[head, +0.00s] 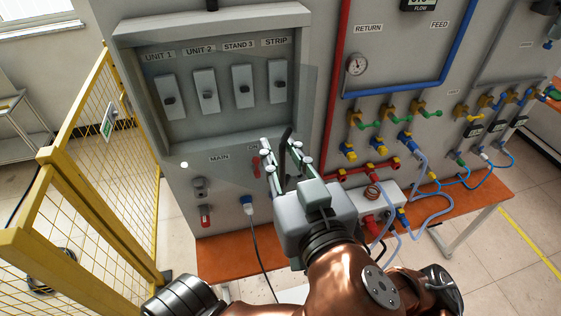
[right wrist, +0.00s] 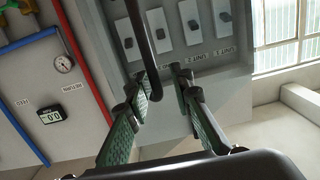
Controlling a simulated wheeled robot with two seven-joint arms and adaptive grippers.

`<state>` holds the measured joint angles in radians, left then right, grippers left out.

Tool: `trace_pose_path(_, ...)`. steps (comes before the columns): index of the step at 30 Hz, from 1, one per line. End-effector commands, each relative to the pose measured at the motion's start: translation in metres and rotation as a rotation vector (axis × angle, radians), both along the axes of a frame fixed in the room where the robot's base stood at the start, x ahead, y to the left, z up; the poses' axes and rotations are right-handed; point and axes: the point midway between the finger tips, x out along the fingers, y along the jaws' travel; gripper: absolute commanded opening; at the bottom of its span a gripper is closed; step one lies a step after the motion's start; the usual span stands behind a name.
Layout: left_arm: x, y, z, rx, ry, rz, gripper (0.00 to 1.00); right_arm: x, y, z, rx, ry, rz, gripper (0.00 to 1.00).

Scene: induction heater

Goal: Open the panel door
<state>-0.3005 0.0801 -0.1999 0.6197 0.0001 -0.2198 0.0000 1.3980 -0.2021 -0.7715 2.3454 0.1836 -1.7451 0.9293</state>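The panel door appears as a faint see-through sheet (head: 309,92) in front of the recessed switch panel in the head view. I cannot tell how far it stands from the panel. A curved black handle (head: 284,146) is at its lower right. It also shows as a dark bar in the right wrist view (right wrist: 143,45). My right gripper (head: 284,145) is open, with its green-padded fingers on either side of the handle. In the right wrist view the gripper (right wrist: 162,80) has a clear gap between its fingertips, with the handle's bent end between them. My left gripper is out of view.
Several grey switches (head: 207,90) sit in the recess. A yellow mesh fence (head: 85,130) stands left. Valves and hoses (head: 408,140), a gauge (head: 356,64) and red and blue pipes are right. An orange bench top (head: 235,257) runs below.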

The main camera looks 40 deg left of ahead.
Motion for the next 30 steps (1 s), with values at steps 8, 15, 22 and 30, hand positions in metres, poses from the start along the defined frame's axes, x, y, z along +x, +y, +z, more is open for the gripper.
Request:
trace_pose_path(8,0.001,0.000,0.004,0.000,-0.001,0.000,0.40,-0.011,-0.007,0.063,0.079,-0.042,0.025,0.15)
trace_pose_path(15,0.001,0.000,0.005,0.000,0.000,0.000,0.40,-0.010,-0.007,0.065,0.079,-0.042,0.023,0.15)
trace_pose_path(22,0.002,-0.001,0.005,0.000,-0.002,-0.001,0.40,-0.008,-0.004,0.011,-0.103,0.024,0.002,0.15)
trace_pose_path(30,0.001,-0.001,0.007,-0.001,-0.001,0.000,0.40,-0.023,-0.013,0.010,-0.102,0.026,0.002,0.15)
